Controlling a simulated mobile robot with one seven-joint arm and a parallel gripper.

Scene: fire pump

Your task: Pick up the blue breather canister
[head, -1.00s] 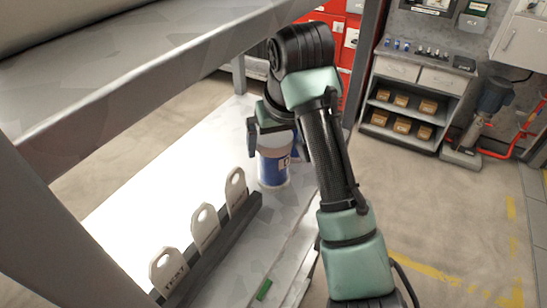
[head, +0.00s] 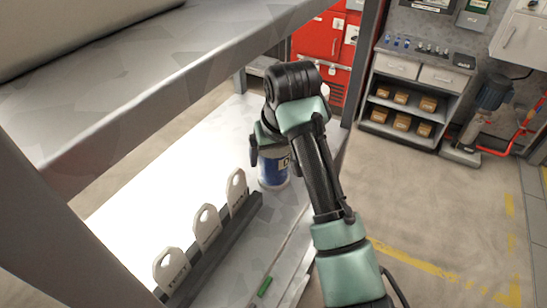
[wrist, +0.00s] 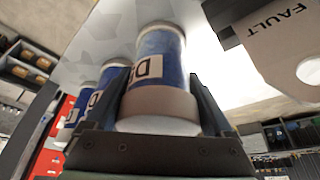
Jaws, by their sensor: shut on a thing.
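A blue canister with a white end and a white label (head: 273,168) stands upright on the bright shelf. My gripper (head: 268,143) is around its upper part from above. In the wrist view, my gripper (wrist: 160,82) has one finger on each side of the same canister (wrist: 157,62), shut on its body, with its white end towards the palm. Its base appears to be still on the shelf surface. The gripper and wrist hide its top in the head view.
Two similar blue canisters (wrist: 108,72) (wrist: 76,108) stand in a row beside the held one. Tags on a dark rail (head: 207,222) stand at the left. An upper grey shelf (head: 150,85) hangs overhead. A green piece (head: 265,286) lies near the front edge.

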